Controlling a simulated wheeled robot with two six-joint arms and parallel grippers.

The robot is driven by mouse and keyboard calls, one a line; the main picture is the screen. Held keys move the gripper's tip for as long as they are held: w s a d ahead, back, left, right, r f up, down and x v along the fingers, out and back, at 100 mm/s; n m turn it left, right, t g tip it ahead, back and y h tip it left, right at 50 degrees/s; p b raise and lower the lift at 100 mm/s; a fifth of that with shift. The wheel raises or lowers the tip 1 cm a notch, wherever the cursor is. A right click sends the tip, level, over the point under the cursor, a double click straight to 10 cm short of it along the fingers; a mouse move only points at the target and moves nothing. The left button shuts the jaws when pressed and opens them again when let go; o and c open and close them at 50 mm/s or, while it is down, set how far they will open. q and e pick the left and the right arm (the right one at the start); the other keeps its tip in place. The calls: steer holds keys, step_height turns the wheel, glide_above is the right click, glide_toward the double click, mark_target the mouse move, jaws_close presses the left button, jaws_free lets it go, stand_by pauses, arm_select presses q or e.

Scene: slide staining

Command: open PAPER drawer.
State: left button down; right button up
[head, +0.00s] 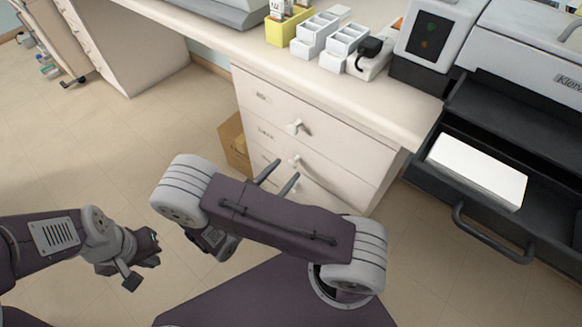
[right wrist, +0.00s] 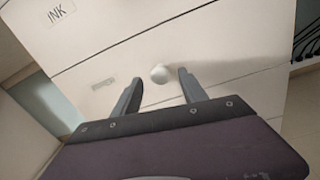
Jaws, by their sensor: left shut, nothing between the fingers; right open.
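A white cabinet under the counter has a stack of shut drawers with pale knobs. In the right wrist view, the upper drawer's label reads INK (right wrist: 60,13). The drawer below it has a blurred label (right wrist: 103,84) and a round knob (right wrist: 160,73); I cannot read PAPER on any label. My right gripper (head: 278,179) is open in front of the lower drawers. In the right wrist view its fingers frame that knob, one each side, not closed on it; the remaining gap in depth is unclear. My left gripper (head: 146,266) is shut and empty, low at the left.
A black printer tray (head: 463,212) stands open at the right with a white block (head: 478,170) in it. The counter (head: 340,100) holds a yellow box (head: 288,27) and white racks (head: 317,33). A cardboard box (head: 233,143) stands beside the cabinet.

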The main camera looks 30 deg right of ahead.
mark_target(290, 166)
steer(key=shift+b+x, duration=0.35)
steer(key=shift+x, duration=1.55)
jaws_close()
